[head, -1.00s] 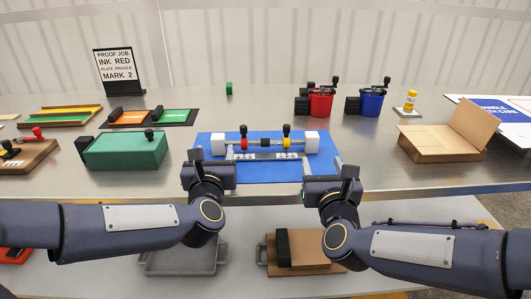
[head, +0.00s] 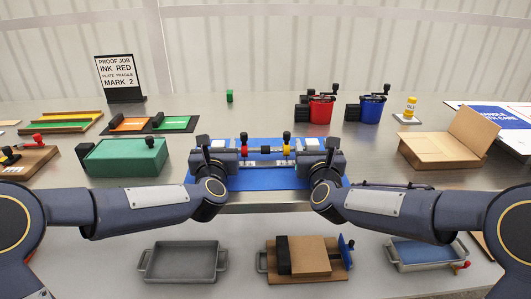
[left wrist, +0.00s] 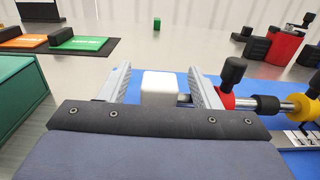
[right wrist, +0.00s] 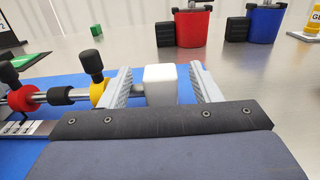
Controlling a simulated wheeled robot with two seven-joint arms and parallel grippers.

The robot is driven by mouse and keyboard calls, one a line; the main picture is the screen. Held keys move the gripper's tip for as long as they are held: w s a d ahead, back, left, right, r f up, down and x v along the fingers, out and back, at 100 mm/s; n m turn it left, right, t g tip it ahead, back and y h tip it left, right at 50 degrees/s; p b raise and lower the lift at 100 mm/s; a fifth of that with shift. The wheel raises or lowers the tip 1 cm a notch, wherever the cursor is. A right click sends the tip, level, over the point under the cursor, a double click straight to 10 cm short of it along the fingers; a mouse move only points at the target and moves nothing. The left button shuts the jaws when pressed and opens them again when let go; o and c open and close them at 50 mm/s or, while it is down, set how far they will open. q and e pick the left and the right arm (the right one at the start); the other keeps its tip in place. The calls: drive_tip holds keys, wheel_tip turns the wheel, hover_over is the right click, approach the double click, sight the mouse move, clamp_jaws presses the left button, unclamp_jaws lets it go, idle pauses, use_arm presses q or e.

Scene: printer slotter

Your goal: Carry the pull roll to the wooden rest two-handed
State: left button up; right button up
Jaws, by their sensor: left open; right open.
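The pull roll (head: 265,150) is a metal bar with a black middle, red and yellow collars with black knobs, and white end blocks. It lies across the blue mat (head: 265,180). My left gripper (left wrist: 160,80) is open, with its fingers on either side of the left white end (left wrist: 160,88). My right gripper (right wrist: 163,82) is open, with its fingers on either side of the right white end (right wrist: 160,84). I cannot tell which wooden piece is the rest.
A green box (head: 125,156) stands left of the mat. A wooden board with tools (head: 28,160) lies further left. An open cardboard box (head: 440,148) is at right. Red (head: 321,109) and blue (head: 372,109) pots stand behind. A wooden piece (head: 310,262) and grey tray (head: 183,262) are below.

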use_arm(q)
drive_tip(key=shift+w, duration=0.15)
use_arm(e)
drive_tip(key=shift+w, duration=0.2)
use_arm(q)
drive_tip(key=c, duration=1.2)
use_arm(e)
drive_tip(key=c, duration=1.2)
use_arm(q)
drive_tip(key=shift+r, duration=0.1)
